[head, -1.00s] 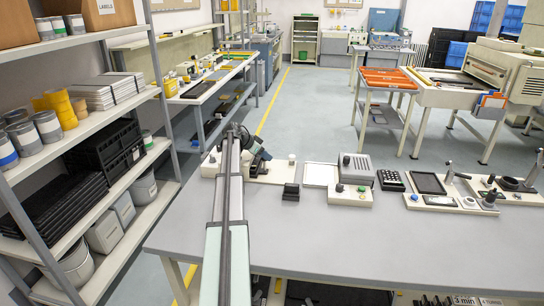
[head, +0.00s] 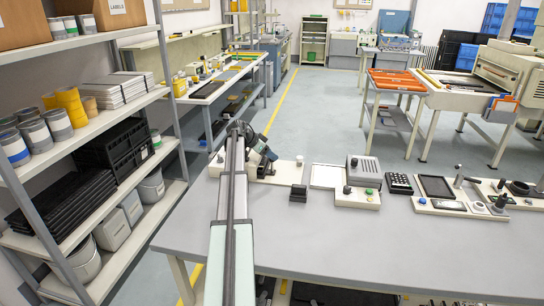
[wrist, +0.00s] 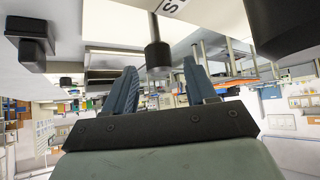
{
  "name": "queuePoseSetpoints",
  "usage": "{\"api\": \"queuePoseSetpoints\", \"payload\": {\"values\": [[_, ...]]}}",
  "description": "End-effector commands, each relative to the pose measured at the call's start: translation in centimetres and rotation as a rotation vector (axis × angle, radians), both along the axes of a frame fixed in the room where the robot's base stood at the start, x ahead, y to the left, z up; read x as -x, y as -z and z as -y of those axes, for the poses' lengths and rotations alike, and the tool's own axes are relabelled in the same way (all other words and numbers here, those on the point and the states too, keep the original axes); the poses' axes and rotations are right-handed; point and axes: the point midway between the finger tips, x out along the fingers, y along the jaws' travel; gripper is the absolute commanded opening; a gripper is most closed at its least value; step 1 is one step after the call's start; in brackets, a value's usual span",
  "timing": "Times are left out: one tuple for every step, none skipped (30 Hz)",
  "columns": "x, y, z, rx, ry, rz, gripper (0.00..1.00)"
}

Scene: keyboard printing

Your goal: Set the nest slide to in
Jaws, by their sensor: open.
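My gripper (wrist: 160,88) shows in the wrist view with its two blue-grey fingers apart. A black cylindrical knob (wrist: 158,55) on a short stem stands beyond the fingers and lines up with the gap between them. It hangs from a pale plate (wrist: 120,15) in this upside-down view, and I cannot tell if the fingers touch it. In the head view my gripper (head: 265,153) is low over the left end of a pale fixture base (head: 285,173) on the grey bench. A knob (head: 299,160) stands at that base's right end. I cannot tell which part is the nest slide.
A small black block (head: 298,194) sits in front of the base. Further right are a grey box unit (head: 370,172), a keypad (head: 399,184) and a panel with controls (head: 462,205). The bench (head: 350,245) is clear at the front. Shelves (head: 95,140) stand left.

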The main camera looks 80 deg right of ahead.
Motion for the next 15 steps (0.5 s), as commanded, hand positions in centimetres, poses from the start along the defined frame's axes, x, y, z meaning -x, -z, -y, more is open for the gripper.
{"api": "queuePoseSetpoints", "payload": {"values": [[-0.6, -0.7, -0.5, 0.001, -0.001, 0.001, 0.56], [-0.9, -1.1, -0.8, 0.002, -0.001, 0.0, 0.56], [-1.4, -1.7, -1.1, 0.002, -0.002, 0.001, 0.56], [-1.7, -2.2, -1.4, 0.002, -0.002, 0.001, 0.56], [-2.0, -2.6, -1.7, 0.002, -0.001, 0.0, 0.56], [-2.4, -3.1, -2.0, 0.001, -0.001, 0.001, 0.56], [-2.8, -3.6, -2.3, 0.002, -0.001, 0.0, 0.56], [-3.1, -4.0, -2.6, 0.002, -0.002, 0.001, 0.56], [-3.5, -4.5, -2.9, 0.002, -0.002, 0.001, 0.56], [-3.8, -4.9, -3.1, 0.001, -0.001, 0.001, 0.56], [-4.1, -5.2, -3.4, 0.001, -0.001, 0.001, 0.56], [-4.4, -5.7, -3.6, 0.001, -0.001, 0.001, 0.56], [-4.7, -6.0, -3.9, 0.001, -0.001, 0.001, 0.56], [-5.0, -6.4, -4.1, 0.001, -0.001, 0.001, 0.56], [-5.3, -6.7, -4.3, 0.001, -0.001, 0.0, 0.56]]}}
